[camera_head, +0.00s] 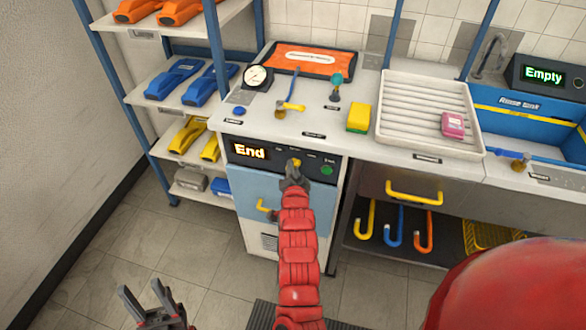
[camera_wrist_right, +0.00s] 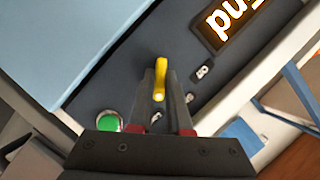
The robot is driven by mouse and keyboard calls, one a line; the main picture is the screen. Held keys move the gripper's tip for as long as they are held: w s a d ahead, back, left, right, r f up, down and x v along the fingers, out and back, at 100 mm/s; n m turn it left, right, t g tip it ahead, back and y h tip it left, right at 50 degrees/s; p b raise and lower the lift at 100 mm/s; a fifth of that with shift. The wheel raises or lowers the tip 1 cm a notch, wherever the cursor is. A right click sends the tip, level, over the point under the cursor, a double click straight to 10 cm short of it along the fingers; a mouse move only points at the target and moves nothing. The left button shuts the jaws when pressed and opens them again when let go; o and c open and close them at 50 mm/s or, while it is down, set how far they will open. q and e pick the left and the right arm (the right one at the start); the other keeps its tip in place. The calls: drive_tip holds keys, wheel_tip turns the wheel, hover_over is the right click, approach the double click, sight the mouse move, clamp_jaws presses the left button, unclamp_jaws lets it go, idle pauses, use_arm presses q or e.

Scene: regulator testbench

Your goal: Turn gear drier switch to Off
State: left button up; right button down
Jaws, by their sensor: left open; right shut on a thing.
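The gear drier (camera_head: 284,191) is a light-blue cabinet with a dark control panel under the counter. Its orange display (camera_head: 250,151) reads "End". The yellow switch (camera_head: 296,161) is on this panel, right of the display. My right gripper (camera_head: 293,173) is shut on the switch. In the right wrist view the yellow switch (camera_wrist_right: 160,78) stands between the two fingers (camera_wrist_right: 160,100). Small white labels surround it, too small or covered to read surely, so I cannot tell which setting it points to. My left gripper (camera_head: 150,300) is open and empty, low over the floor.
A green button (camera_head: 326,170) is on the panel right of the switch. A yellow handle (camera_head: 265,206) is on the cabinet door below. The counter above holds a gauge (camera_head: 257,77), a yellow block (camera_head: 359,117) and a ribbed white tray (camera_head: 400,139). Shelves (camera_head: 188,94) stand left.

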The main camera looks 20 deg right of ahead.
idle(0.3)
drive_tip(key=n+g+h+b, duration=0.1)
drive_tip(key=n+h, duration=0.1)
drive_tip(key=n, duration=0.2)
drive_tip(key=n+g+h+b, duration=0.1)
drive_tip(key=n+g+h, duration=0.1)
drive_tip(key=n, duration=0.3)
drive_tip(key=n+g+h+b, duration=0.1)
drive_tip(key=n+g+h, duration=0.1)
drive_tip(key=n+h, duration=0.1)
drive_tip(key=shift+w+a+f+n, duration=0.15)
drive_tip(key=shift+a+n, duration=0.2)
drive_tip(key=shift+n, duration=0.55)
drive_tip(key=shift+h, duration=0.3)
drive_tip(key=c, duration=0.9)
unclamp_jaws()
drive_tip(key=shift+o, duration=0.2)
